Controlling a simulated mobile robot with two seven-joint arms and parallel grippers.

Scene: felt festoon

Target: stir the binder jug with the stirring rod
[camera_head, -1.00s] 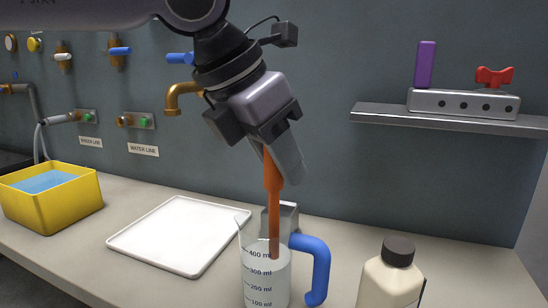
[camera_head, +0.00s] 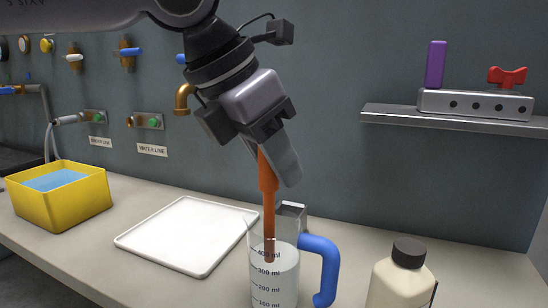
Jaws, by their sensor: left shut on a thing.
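The binder jug (camera_head: 274,281) is a clear measuring jug with ml marks and a blue handle (camera_head: 323,270) on its right. It stands on the counter at the bottom middle and holds pale liquid. My left gripper (camera_head: 272,160) is above the jug, shut on the upper end of the orange-brown stirring rod (camera_head: 268,200). The rod hangs nearly upright, its lower end inside the jug near the 400 ml mark, around the liquid's surface. Whether the tip touches the liquid is hard to tell. My right gripper is not in view.
A white tray (camera_head: 187,236) lies left of the jug, with a yellow tub (camera_head: 62,208) of blue liquid farther left. A cream bottle (camera_head: 400,280) stands right of the jug. A small metal holder (camera_head: 291,215) is behind it. A wall shelf (camera_head: 450,120) is at upper right.

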